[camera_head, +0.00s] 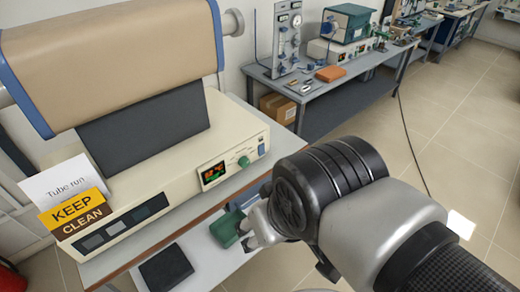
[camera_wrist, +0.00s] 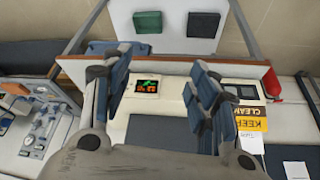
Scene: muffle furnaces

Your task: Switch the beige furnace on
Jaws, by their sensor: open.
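The beige furnace (camera_head: 110,50) has a tan cylinder over a cream base. Its front panel carries a lit red and green display (camera_head: 213,173), a green knob (camera_head: 244,162) and a small blue switch (camera_head: 261,149) at the right end. I cannot tell the switch's position. My gripper (camera_head: 258,224) is open and empty, in front of and below the panel's right part. In the wrist view, the fingers (camera_wrist: 165,62) stand apart, with the display (camera_wrist: 147,87) showing between them. The knob and switch do not show there, apparently behind the left finger.
A "Keep clean" sign (camera_head: 75,212) and a "Tube run" card (camera_head: 68,181) stand at the furnace's left. A green block (camera_head: 226,230) and a black block (camera_head: 166,269) lie on the lower shelf.

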